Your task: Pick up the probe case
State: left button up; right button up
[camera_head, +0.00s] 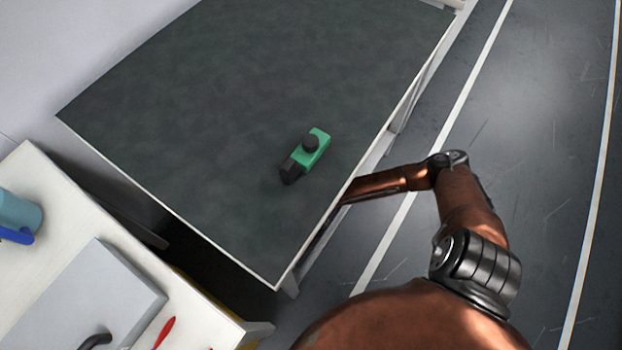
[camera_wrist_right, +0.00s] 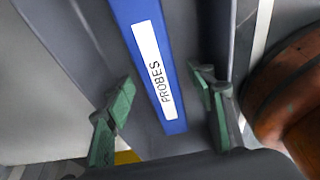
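The probe case (camera_wrist_right: 166,100) shows in the right wrist view as a long blue face with a white label reading "PROBES". It lies tilted across the middle of that view, between grey surfaces. My right gripper (camera_wrist_right: 164,94) has its green-padded fingers apart, one on each side of the blue face. I see gaps between the fingers and the blue face; how deep they reach is unclear. In the head view my right arm reaches in below the dark table's right edge, and the table hides the gripper and the case. My left gripper is not in view.
A dark-topped table (camera_head: 220,90) fills the middle of the head view, mostly bare. A green and black device (camera_head: 314,147) lies on it. A white table (camera_head: 45,190) at lower left bears a blue cup (camera_head: 15,212), a grey box (camera_head: 85,300) and a red tool (camera_head: 164,332).

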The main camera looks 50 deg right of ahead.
jog(key=c, duration=1.3)
jog(key=shift+r, duration=0.1)
